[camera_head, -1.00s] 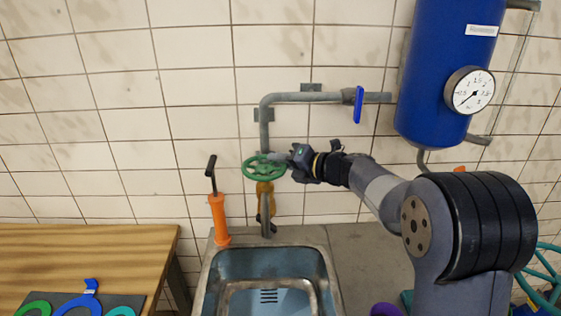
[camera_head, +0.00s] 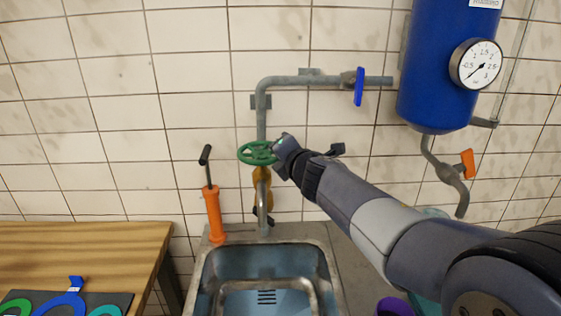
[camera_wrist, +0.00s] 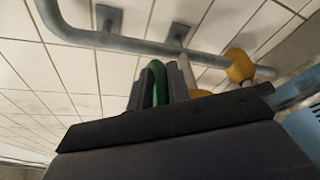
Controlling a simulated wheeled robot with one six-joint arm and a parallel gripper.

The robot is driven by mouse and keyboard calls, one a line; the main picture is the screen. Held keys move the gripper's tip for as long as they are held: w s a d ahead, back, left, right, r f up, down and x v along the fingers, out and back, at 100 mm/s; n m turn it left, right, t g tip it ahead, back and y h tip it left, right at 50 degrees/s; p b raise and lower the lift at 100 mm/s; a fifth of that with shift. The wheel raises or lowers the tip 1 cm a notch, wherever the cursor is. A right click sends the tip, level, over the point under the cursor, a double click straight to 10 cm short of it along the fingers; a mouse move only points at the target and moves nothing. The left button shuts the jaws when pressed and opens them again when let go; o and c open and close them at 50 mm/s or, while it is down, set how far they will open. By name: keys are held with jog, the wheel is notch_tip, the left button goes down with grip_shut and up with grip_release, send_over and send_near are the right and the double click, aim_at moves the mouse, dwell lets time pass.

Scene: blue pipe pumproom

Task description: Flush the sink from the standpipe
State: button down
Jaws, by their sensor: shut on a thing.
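The green handwheel (camera_head: 258,153) sits on the yellow-brown valve body (camera_head: 262,186) of the standpipe (camera_head: 262,120), above the sink (camera_head: 262,270). My gripper (camera_head: 279,152) reaches in from the right and is shut on the wheel's right rim. In the wrist view the green rim (camera_wrist: 158,84) shows between the two dark fingers (camera_wrist: 155,92), with the valve body (camera_wrist: 238,66) and pipe behind. The spout end points down over the sink's back edge.
An orange hand pump (camera_head: 214,213) stands left of the sink's back. A wooden bench (camera_head: 85,245) is at left, with colored rings on a dark mat. A blue tank (camera_head: 437,70) with a gauge (camera_head: 476,64) hangs at right, above an orange lever (camera_head: 467,163).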

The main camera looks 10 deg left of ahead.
aim_at(272, 162)
jog(key=m+h+b, duration=0.1)
jog(key=b, duration=0.1)
jog(key=s+f+m+t+h+b, duration=0.1)
jog(key=shift+s+a+f+m+h+b, duration=0.1)
jog(key=shift+f+m+h+b, duration=0.05)
jog(key=shift+m+h+b, duration=0.2)
jog(key=m+h+b, duration=0.1)
jog(key=s+m+t+h+b, duration=0.1)
jog(key=h, duration=0.1)
jog(key=shift+b, duration=0.4)
jog(key=m+h, duration=0.1)
jog(key=h, duration=0.1)
jog(key=s+m+h, duration=0.1)
jog(key=h, duration=0.1)
jog(key=shift+a+r+m, duration=0.2)
jog(key=shift+r+m, duration=0.05)
jog(key=shift+m, duration=0.1)
jog(key=shift+s+m+h, duration=0.2)
jog(key=shift+m+h, duration=0.5)
jog(key=shift+h, duration=0.45)
jog(key=c, duration=1.4)
grip_release()
jog(key=shift+c, duration=0.2)
jog(key=shift+o, duration=0.2)
jog(key=shift+r+p, duration=0.15)
jog(key=shift+p, duration=0.15)
jog(key=shift+s, duration=0.1)
